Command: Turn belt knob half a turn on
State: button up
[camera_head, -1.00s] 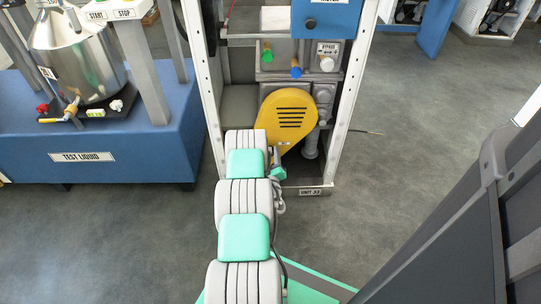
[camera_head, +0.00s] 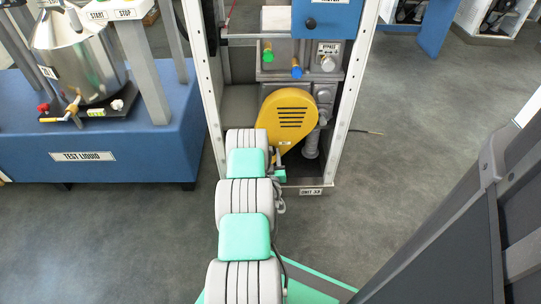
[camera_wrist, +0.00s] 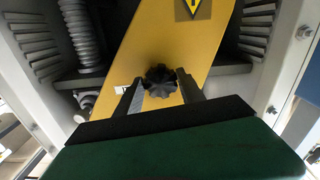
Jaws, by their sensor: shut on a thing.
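The belt knob (camera_wrist: 160,81) is a dark, lobed knob on the face of the yellow belt cover (camera_wrist: 165,40) in the wrist view. My gripper (camera_wrist: 160,88) has one finger on each side of the knob and is shut on it. In the head view the yellow cover (camera_head: 288,112) with its black slots stands inside the open dispenser frame. My arm reaches to its lower part, and the knob is hidden there. My gripper shows only in part in the head view, at the cover's lower end.
The white frame post (camera_head: 350,100) stands to the right of the cover. Green and blue knobs (camera_head: 296,70) sit above it. A metal spring (camera_wrist: 80,30) is left of the cover in the wrist view. A blue bench (camera_head: 100,150) with a steel vessel stands at the left.

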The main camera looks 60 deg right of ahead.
jog(key=shift+w+a, duration=0.15)
jog(key=shift+w, duration=0.05)
jog(key=o, duration=1.2)
jog(key=shift+o, duration=0.8)
jog(key=shift+s, duration=0.15)
jog(key=shift+p+v, duration=0.55)
jog(key=shift+v, duration=0.3)
jog(key=p+v, duration=0.1)
jog(key=v, duration=0.5)
jog(key=shift+p, duration=0.35)
